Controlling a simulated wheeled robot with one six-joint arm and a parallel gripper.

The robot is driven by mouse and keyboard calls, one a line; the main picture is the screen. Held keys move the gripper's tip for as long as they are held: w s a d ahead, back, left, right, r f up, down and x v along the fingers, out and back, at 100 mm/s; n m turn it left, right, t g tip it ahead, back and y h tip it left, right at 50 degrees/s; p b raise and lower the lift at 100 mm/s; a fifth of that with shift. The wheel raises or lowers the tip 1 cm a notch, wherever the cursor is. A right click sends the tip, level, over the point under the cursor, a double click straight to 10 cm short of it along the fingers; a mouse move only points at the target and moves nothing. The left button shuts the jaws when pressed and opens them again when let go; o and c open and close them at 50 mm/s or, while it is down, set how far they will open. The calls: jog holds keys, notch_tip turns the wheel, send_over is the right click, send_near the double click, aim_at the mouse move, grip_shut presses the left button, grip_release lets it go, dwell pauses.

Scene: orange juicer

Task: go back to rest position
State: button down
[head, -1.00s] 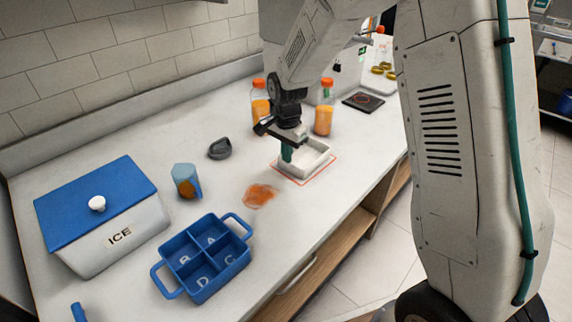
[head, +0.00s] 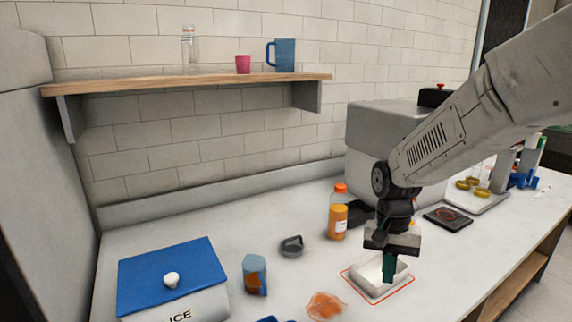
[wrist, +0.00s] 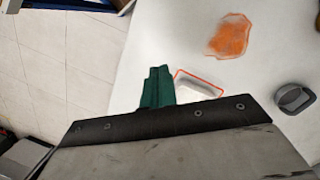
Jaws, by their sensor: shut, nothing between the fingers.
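My gripper (head: 389,268) points down over the white tray (head: 366,275), which sits inside a red outline on the counter. Its green fingers are together with nothing between them. In the wrist view the shut green fingers (wrist: 157,88) show at the middle, and part of the white tray (wrist: 199,85) shows just beyond them. Whether the fingertips are above or inside the tray is hard to tell.
An orange spill (head: 325,306) lies left of the tray. A shelf (head: 190,85) hangs above.

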jog(key=s+d+r+n+t, duration=0.1)
jog(key=s+d+r+n, duration=0.1)
jog(key=s+r, duration=0.4)
jog(key=s+d+r+n+t, duration=0.2)
jog(key=s+r, duration=0.4)
jog(key=s, duration=1.1)
jog(key=shift+s+n, duration=0.2)
jog(key=shift+n, duration=0.2)
